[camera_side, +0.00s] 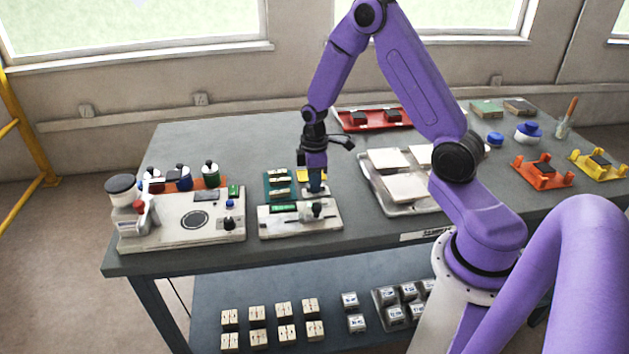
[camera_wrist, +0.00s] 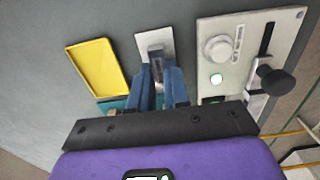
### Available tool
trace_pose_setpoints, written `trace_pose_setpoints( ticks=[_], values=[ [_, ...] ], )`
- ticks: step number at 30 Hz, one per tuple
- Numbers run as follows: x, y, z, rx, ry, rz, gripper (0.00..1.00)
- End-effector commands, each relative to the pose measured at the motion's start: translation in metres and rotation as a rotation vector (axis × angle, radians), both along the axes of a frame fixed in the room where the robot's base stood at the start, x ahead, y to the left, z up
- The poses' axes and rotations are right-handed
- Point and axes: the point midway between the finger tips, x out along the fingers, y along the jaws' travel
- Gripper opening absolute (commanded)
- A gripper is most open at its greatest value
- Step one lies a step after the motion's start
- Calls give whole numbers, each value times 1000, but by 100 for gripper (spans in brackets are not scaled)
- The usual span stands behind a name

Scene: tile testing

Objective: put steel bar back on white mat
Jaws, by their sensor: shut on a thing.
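My gripper (camera_wrist: 160,85) points down with its blue fingers shut on the steel bar (camera_wrist: 156,62), a small grey block seen between the fingertips in the wrist view. The white mat (camera_wrist: 146,39) is a small pale rectangle beneath the bar. The bar overlaps the mat in that view; I cannot tell whether it touches it. The fingers hide the mat's near part. In the side view my gripper (camera_side: 316,188) is low over the table, just behind the white tester, and the bar is too small to make out.
A yellow tray (camera_wrist: 97,66) lies left of the mat. The white tester (camera_wrist: 216,78) with a black knob is close on the right. A teal rack (camera_side: 268,187) stands left of my gripper. A white tray of tiles (camera_side: 376,187) is to the right.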

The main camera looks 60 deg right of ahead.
Motion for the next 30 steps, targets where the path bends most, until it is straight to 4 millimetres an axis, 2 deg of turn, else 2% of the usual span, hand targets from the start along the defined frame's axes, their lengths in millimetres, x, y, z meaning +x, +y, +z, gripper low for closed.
trace_pose_setpoints(
  ticks=[29, 30],
  values=[
    [0, 0, -6, 0, 0, 0, 0],
    [0, 0, -6, 0, 0, 0, 29]
  ],
)
